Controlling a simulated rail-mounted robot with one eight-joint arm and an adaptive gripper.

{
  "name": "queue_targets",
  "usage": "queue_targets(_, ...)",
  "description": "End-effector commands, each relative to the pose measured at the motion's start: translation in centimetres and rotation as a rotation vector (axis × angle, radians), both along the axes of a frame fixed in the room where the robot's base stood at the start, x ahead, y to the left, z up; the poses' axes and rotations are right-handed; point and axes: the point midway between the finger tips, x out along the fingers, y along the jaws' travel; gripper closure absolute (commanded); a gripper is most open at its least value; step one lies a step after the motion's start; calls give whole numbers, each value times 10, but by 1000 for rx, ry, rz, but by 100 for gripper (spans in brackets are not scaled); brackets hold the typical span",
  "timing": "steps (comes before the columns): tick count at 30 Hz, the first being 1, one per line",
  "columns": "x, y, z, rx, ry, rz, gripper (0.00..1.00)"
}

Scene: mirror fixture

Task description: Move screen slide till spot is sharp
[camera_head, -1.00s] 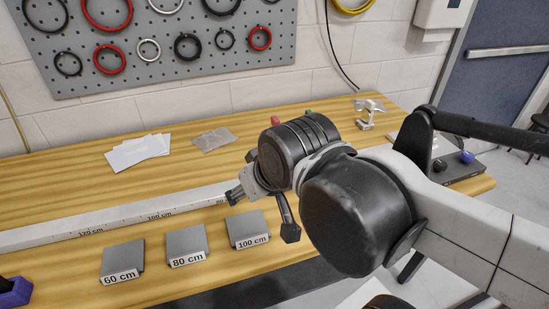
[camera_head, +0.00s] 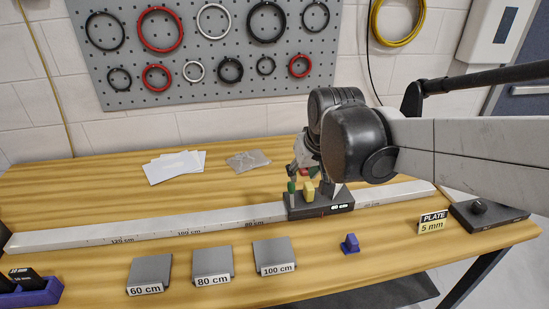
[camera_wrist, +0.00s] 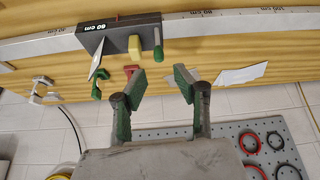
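A dark slide (camera_head: 335,208) labelled 60 cm sits on the pale scale rail (camera_head: 130,233), just right of the 80 cm mark. It carries a yellow block (camera_head: 309,191) and a green post (camera_head: 292,194); these also show in the wrist view, as yellow block (camera_wrist: 135,46) and green post (camera_wrist: 158,45). A tilted white plate (camera_wrist: 98,62) stands at the slide there. My gripper (camera_wrist: 159,83) is open and empty, with the slide beyond its fingertips. In the head view my arm partly hides the slide's back. No light spot is discernible.
Grey pads marked 60 cm (camera_head: 149,270), 80 cm (camera_head: 212,263) and 100 cm (camera_head: 273,253) lie in front of the rail. A purple block (camera_head: 350,244) and a PLATE 5 mm sign (camera_head: 433,224) stand further right. Dark plates sit in a purple rack (camera_head: 40,294) at left.

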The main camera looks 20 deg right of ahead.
Motion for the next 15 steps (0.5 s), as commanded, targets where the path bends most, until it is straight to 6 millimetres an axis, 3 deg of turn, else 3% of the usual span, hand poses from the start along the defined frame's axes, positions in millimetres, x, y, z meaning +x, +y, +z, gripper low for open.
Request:
queue_targets(6, 32, -42, -13, 12, 48, -47, 71)
queue_targets(15, 46, -62, -25, 19, 73, -64, 71)
